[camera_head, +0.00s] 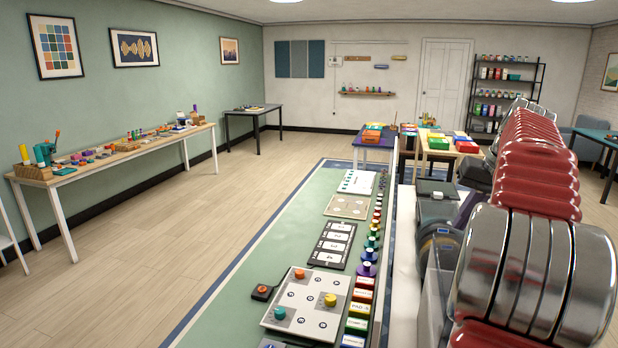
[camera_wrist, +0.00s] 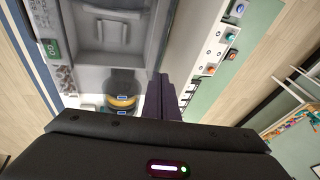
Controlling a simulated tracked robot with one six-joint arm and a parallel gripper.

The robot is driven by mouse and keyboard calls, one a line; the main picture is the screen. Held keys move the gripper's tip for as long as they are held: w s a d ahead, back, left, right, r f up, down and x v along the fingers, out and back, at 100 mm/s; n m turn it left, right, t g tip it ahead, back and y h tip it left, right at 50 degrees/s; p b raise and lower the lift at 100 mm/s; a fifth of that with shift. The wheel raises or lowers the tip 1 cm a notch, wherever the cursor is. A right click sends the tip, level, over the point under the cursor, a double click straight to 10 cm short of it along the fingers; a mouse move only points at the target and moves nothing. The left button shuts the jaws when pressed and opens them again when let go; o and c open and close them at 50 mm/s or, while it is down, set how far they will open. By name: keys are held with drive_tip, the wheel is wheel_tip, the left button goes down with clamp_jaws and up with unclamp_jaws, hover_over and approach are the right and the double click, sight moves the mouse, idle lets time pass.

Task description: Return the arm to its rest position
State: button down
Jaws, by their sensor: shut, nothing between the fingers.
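My gripper (camera_wrist: 164,82) shows in the wrist view with its dark fingers together and nothing between them. It hangs over a grey machine-like surface (camera_wrist: 98,60). A round part with a yellow band (camera_wrist: 122,101) lies just left of the fingers in that picture; I cannot tell the height between them. In the head view, a large red and chrome ribbed body fills the right side and hides what lies behind it. I cannot make out the fingers clearly there.
A long green mat (camera_head: 215,305) carries a white board with coloured knobs (camera_head: 306,304), a numbered dark panel (camera_head: 332,246) and a row of coloured pieces. A wooden bench (camera_head: 125,156) with small items stands along the left wall. The wooden floor (camera_head: 190,220) between is clear.

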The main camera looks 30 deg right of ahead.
drive_tip(key=w+a+f+n, duration=0.1)
drive_tip(key=w+a, duration=0.2)
drive_tip(key=a, duration=0.7)
drive_tip(key=w+a+n, duration=0.2)
drive_tip(key=a, duration=0.8)
drive_tip(key=w+a+f+n, duration=0.1)
drive_tip(key=w+a, duration=0.2)
drive_tip(key=a, duration=0.6)
drive_tip(key=s+a+f+n, duration=0.1)
drive_tip(key=s+a+f, duration=0.2)
drive_tip(key=a, duration=0.4)
drive_tip(key=s+a+f+n+t, duration=0.1)
drive_tip(key=s+a+f, duration=0.3)
drive_tip(key=a, duration=0.4)
drive_tip(key=s+a+f+n, duration=0.3)
drive_tip(key=s+a+f, duration=0.1)
drive_tip(key=a, duration=0.4)
drive_tip(key=shift+f, duration=0.3)
drive_tip(key=shift+d, duration=0.2)
